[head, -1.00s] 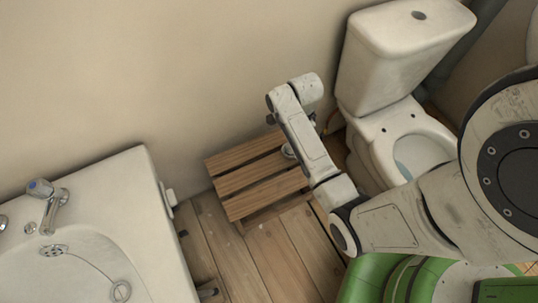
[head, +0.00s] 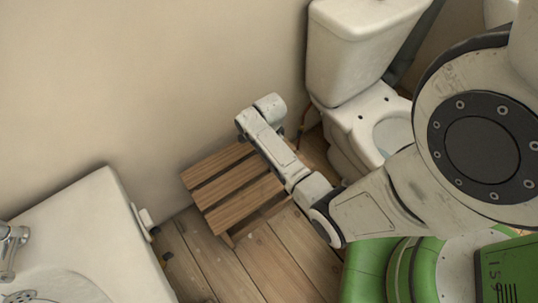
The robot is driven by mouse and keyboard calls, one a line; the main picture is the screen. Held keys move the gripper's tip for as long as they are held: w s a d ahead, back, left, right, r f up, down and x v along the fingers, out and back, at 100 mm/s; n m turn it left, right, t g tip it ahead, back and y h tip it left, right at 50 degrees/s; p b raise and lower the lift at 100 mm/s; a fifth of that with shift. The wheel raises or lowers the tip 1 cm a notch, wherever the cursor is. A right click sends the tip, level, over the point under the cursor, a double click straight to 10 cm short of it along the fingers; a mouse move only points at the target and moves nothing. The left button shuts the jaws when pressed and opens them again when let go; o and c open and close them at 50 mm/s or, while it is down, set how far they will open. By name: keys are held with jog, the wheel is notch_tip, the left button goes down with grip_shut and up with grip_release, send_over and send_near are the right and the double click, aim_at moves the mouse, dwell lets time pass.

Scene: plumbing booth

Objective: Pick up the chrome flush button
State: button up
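I cannot make out the chrome flush button in the head view now. About a second ago a small shiny round thing showed on the slatted wooden stool (head: 228,190), at its right side beside my arm. My arm now crosses over that side of the stool and covers part of it. My gripper does not show; the visible far end of my arm is above the stool's back edge, near the wall. Whether the gripper is open or holds anything is hidden.
The white toilet (head: 378,120) with its cistern (head: 355,45) stands right of the stool, close to my arm. The beige wall is behind the stool. Bare floorboards (head: 215,255) lie between tub and stool.

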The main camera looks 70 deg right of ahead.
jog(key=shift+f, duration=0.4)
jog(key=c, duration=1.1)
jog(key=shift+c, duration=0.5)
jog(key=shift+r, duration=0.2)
